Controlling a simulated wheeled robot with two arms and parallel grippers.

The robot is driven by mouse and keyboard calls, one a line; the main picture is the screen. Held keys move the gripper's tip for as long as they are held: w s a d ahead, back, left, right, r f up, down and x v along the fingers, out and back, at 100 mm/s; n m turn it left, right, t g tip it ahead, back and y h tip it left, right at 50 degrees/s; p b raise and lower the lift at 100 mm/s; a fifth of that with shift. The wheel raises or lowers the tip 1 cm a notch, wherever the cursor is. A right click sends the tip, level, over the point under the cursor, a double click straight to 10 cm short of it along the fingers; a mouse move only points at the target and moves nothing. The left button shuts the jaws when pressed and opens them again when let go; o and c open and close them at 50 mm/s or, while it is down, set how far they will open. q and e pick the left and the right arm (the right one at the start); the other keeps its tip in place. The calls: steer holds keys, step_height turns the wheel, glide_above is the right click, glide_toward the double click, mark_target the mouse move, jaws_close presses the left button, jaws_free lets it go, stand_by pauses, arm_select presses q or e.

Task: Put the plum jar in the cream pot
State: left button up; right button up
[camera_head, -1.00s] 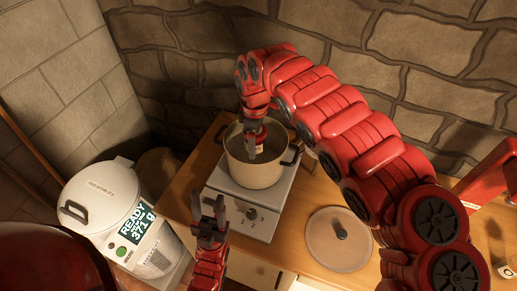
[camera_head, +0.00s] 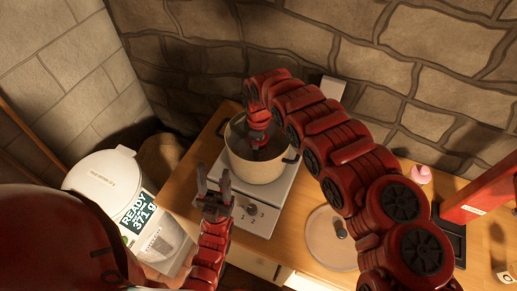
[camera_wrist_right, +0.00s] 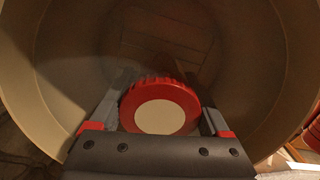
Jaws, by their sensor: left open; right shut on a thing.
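The cream pot (camera_head: 262,171) stands on a white single-burner hob, uncovered. My right gripper (camera_head: 258,150) reaches down inside it from above. In the right wrist view it is shut on the plum jar (camera_wrist_right: 160,112), seen from above as a red ridged lid with a cream disc. The jar is within the pot's round wall (camera_wrist_right: 40,105). The jar's body is hidden under its lid, and I cannot tell whether it touches the pot's floor. My left gripper (camera_head: 214,187) is open and empty, in front of the hob's left side.
The hob (camera_head: 256,221) sits on a wooden counter (camera_head: 199,160). A round lid (camera_head: 327,254) with a dark knob lies right of it. A white canister (camera_head: 105,178) labelled READY 371 g stands at left. A pink item (camera_head: 421,174) is at the right, near the stone wall.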

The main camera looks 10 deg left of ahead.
step_height(320, 180, down, 3)
steer(key=shift+r+p, duration=0.15)
steer(key=shift+p, duration=0.25)
steer(key=shift+f, duration=0.2)
steer(key=shift+f, duration=0.2)
steer(key=o, duration=1.5)
steer(key=shift+r, duration=0.15)
